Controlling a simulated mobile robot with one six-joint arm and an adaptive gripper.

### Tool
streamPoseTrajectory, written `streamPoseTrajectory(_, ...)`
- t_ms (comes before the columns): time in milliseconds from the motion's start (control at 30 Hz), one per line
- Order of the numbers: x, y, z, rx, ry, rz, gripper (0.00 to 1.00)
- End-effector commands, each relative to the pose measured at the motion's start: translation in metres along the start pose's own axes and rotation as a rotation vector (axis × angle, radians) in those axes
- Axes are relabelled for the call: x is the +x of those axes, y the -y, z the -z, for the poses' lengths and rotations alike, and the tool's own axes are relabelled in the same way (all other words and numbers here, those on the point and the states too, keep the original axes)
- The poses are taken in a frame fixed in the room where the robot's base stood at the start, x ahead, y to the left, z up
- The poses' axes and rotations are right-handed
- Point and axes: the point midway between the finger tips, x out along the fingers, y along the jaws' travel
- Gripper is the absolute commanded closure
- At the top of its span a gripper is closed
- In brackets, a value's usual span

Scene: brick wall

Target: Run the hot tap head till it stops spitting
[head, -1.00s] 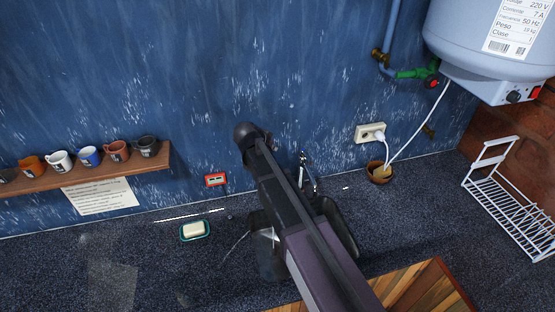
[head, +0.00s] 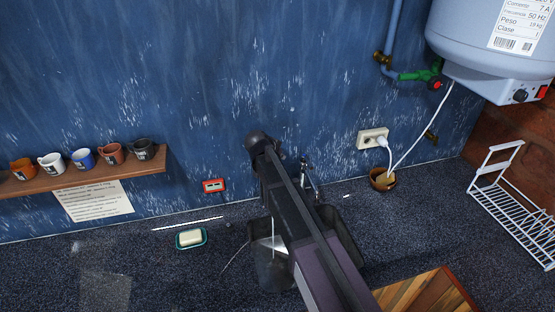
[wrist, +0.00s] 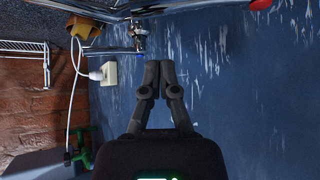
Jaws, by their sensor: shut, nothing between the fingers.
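The chrome tap (head: 308,178) stands at the back of the sink (head: 268,268), partly hidden by my arm in the head view. In the wrist view the tap (wrist: 138,34) shows at the top, with a small blue spot on it. A rounded red piece (wrist: 261,4) is cut off at the top right edge there; I cannot tell whether it is the hot tap head. My gripper (wrist: 159,68) is shut and empty in front of the blue wall, apart from the tap in the picture. My gripper's fingers are hidden in the head view. I cannot make out running water.
A soap dish (head: 191,238) and a red wall box (head: 214,186) are left of the sink. A mug shelf (head: 90,178) is farther left. A socket (head: 372,138), brown pot (head: 382,180), wire rack (head: 510,195) and water heater (head: 480,50) are right. A wooden board (head: 430,295) lies in front.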

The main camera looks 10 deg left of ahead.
Motion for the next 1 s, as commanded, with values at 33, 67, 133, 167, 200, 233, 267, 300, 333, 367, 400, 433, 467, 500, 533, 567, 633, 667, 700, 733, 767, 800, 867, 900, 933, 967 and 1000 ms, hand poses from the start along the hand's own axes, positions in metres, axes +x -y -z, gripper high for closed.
streamPoseTrajectory(33, 0.009, 0.001, -0.002, 0.001, 0.0, -0.001, 1.0)
streamPoseTrajectory(67, 0.013, 0.0, -0.002, 0.001, 0.0, -0.001, 1.0)
streamPoseTrajectory(133, 0.02, 0.001, -0.002, 0.002, 0.0, -0.001, 1.0)
streamPoseTrajectory(167, 0.023, 0.001, -0.002, 0.002, 0.0, -0.001, 1.0)
streamPoseTrajectory(200, 0.027, 0.001, -0.002, 0.002, 0.001, 0.0, 1.0)
streamPoseTrajectory(233, 0.03, 0.001, -0.002, 0.002, 0.001, 0.0, 1.0)
streamPoseTrajectory(267, 0.033, 0.001, -0.002, 0.001, 0.001, -0.001, 1.0)
streamPoseTrajectory(300, 0.036, 0.001, -0.003, 0.001, 0.001, 0.0, 1.0)
streamPoseTrajectory(333, 0.029, -0.001, -0.008, -0.001, 0.001, 0.001, 1.0)
streamPoseTrajectory(367, 0.025, -0.001, -0.012, -0.001, 0.001, 0.002, 1.0)
streamPoseTrajectory(400, 0.023, -0.001, -0.016, -0.001, 0.0, 0.001, 1.0)
streamPoseTrajectory(433, 0.021, -0.001, -0.018, -0.001, 0.0, 0.001, 1.0)
streamPoseTrajectory(467, 0.019, -0.001, -0.021, -0.001, 0.0, 0.001, 1.0)
streamPoseTrajectory(500, 0.017, -0.001, -0.024, -0.001, 0.0, 0.001, 1.0)
streamPoseTrajectory(533, 0.015, -0.001, -0.026, -0.001, 0.0, 0.001, 1.0)
streamPoseTrajectory(567, 0.014, -0.001, -0.028, -0.001, 0.0, 0.0, 1.0)
streamPoseTrajectory(633, 0.012, -0.001, -0.031, 0.0, 0.001, 0.0, 1.0)
streamPoseTrajectory(667, 0.011, -0.001, -0.032, 0.0, 0.001, 0.0, 1.0)
streamPoseTrajectory(700, 0.011, -0.001, -0.033, 0.001, 0.001, 0.0, 1.0)
streamPoseTrajectory(733, 0.01, -0.001, -0.034, 0.001, 0.001, 0.0, 1.0)
streamPoseTrajectory(767, 0.01, -0.001, -0.034, 0.001, 0.001, -0.001, 1.0)
streamPoseTrajectory(800, 0.01, 0.0, -0.034, 0.001, 0.001, -0.001, 1.0)
streamPoseTrajectory(867, 0.01, 0.0, -0.034, 0.001, 0.001, -0.001, 1.0)
streamPoseTrajectory(900, 0.01, 0.0, -0.034, 0.001, 0.001, -0.001, 1.0)
streamPoseTrajectory(933, 0.01, 0.0, -0.034, 0.001, 0.001, -0.001, 1.0)
streamPoseTrajectory(967, 0.01, 0.0, -0.034, 0.001, 0.001, -0.001, 1.0)
streamPoseTrajectory(1000, 0.01, 0.0, -0.034, 0.001, 0.001, -0.001, 1.0)
